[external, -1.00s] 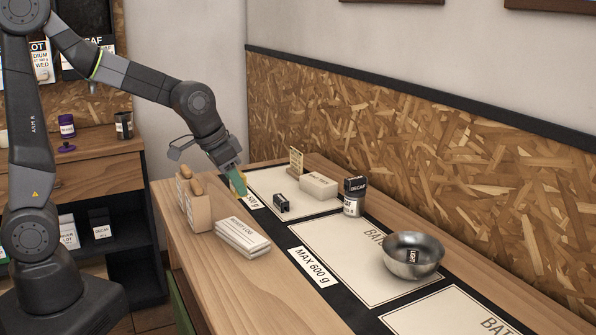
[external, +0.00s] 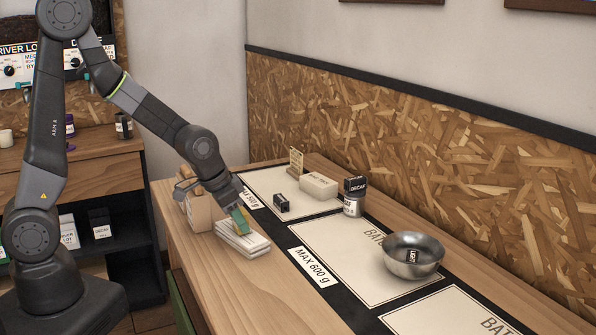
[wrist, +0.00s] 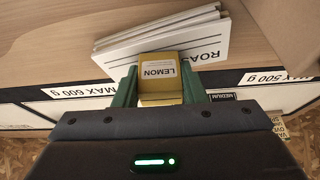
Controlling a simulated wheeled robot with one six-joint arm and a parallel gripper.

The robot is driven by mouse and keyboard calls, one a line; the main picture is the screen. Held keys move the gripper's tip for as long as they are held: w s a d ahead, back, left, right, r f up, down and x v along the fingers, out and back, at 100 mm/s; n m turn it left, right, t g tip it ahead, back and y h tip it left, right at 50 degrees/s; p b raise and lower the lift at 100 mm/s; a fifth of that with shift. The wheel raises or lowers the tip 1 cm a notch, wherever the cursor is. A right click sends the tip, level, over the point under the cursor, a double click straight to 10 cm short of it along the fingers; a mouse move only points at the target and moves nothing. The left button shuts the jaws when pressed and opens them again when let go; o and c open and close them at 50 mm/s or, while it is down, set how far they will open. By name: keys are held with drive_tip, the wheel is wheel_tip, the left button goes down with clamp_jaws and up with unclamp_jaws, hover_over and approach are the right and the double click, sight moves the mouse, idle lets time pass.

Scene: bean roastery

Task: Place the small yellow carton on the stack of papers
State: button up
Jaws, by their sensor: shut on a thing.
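The small yellow carton (wrist: 160,70), labelled LEMON, is between the green fingers of my gripper (wrist: 158,88) in the wrist view. In the external view my gripper (external: 240,218) is shut on it, and only a little yellow shows by the fingers. The stack of papers (external: 250,246) lies on the wooden table, directly below and beside the fingertips. In the wrist view the stack (wrist: 205,40) is just beyond the carton, which overlaps its edge. I cannot tell whether the carton touches the papers.
A brown paper bag holder (external: 197,212) stands close left of the stack. The table front (external: 265,295) is clear.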

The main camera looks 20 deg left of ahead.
drive_tip(key=o, duration=0.9)
drive_tip(key=shift+f, duration=0.1)
drive_tip(key=shift+o, duration=0.2)
drive_tip(key=shift+r, duration=0.55)
drive_tip(key=v, duration=1.1)
drive_tip(key=shift+s+a, duration=0.15)
